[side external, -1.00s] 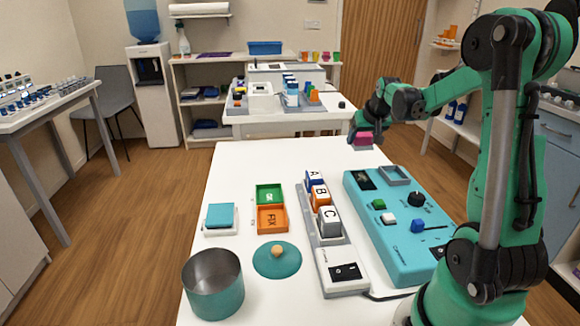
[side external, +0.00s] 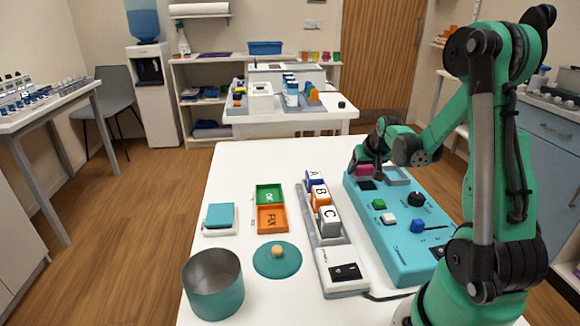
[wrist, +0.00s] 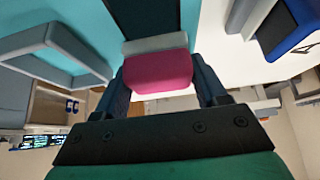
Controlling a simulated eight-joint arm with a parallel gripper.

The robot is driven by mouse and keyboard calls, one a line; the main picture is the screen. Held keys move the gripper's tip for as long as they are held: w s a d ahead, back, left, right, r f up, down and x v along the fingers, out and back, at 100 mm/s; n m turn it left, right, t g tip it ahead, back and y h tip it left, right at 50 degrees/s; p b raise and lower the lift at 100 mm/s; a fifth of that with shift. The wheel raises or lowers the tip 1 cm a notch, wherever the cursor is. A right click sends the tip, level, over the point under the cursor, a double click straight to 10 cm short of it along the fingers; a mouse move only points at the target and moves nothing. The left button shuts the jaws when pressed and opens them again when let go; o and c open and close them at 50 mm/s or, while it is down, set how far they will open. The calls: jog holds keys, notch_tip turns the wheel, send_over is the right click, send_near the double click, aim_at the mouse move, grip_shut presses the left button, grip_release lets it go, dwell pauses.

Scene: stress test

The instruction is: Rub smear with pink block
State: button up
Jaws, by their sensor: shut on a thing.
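My gripper (side external: 366,162) is shut on the pink block (side external: 364,170), which has a pale grey layer on its far side in the wrist view (wrist: 158,74). The block is at the far left end of the teal panel (side external: 400,243), at the dark screen (side external: 367,185). In the wrist view the dark screen (wrist: 143,14) lies just beyond the grey layer. I cannot tell if the block touches it. I cannot make out a smear; the block and gripper hide part of the screen.
A grey open tray (side external: 397,176) sits right beside the block on the panel. The panel also carries a green button (side external: 379,204), a black knob (side external: 416,199) and a blue slider (side external: 418,226). Lettered blocks (side external: 320,196) stand in a rack to the left.

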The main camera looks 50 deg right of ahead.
jog(key=shift+s+a, duration=0.35)
jog(key=shift+w+d+r, duration=0.1)
jog(key=shift+w+d, duration=1.3)
notch_tip(320, 180, up, 8)
jog(key=shift+a, duration=0.1)
jog(key=w+a+r+n+y, duration=0.1)
jog(key=a+n, duration=0.2)
jog(key=a, duration=0.7)
jog(key=w+a+r+n+t+y, duration=0.1)
jog(key=w+a+r+n+y, duration=0.1)
jog(key=a, duration=0.9)
jog(key=w+a+r+n+t+y, duration=0.1)
jog(key=a+n, duration=0.3)
jog(key=a, duration=0.6)
jog(key=shift+w+a+r+y, duration=0.2)
jog(key=shift+w+r+y, duration=0.1)
jog(key=shift+w+r, duration=0.1)
